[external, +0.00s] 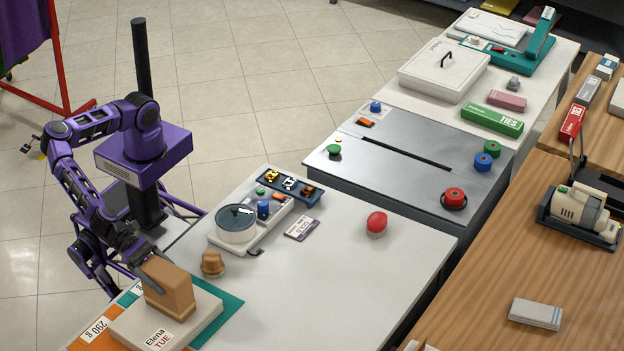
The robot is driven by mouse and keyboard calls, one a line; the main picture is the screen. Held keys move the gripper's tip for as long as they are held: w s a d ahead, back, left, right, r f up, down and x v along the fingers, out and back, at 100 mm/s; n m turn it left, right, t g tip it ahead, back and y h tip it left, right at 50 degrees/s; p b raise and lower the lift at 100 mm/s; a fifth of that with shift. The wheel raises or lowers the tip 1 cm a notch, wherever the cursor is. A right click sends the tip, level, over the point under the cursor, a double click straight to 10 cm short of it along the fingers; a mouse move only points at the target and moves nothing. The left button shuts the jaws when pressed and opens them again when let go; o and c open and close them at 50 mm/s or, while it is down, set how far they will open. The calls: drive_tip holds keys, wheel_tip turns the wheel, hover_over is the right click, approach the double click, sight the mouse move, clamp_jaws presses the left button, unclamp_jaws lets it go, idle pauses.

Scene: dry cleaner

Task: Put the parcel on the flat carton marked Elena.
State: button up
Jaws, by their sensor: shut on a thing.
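The parcel (168,287) is a brown block, upright, over the flat cream carton (205,317) marked "Elena TUE" at the lower left of the table. My gripper (148,262) comes in from the left and is shut on the parcel near its top; the parcel hides part of the fingers. The parcel's lower edge is at or very close to the carton's top; I cannot tell whether it bears on it. The carton lies on a teal mat (228,300), with the label facing the front.
An orange mat (88,341) with a label lies left of the carton. A small brown knobbed object (212,263) stands behind the carton, near a device with a round pan (237,223). A red brush-like object (376,223) stands farther right. The table's middle and front right are clear.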

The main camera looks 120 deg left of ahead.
drive_tip(key=o, duration=1.6)
drive_tip(key=shift+c, duration=0.2)
drive_tip(key=shift+r, duration=0.2)
drive_tip(key=p+v, duration=0.1)
drive_tip(key=v, duration=1.1)
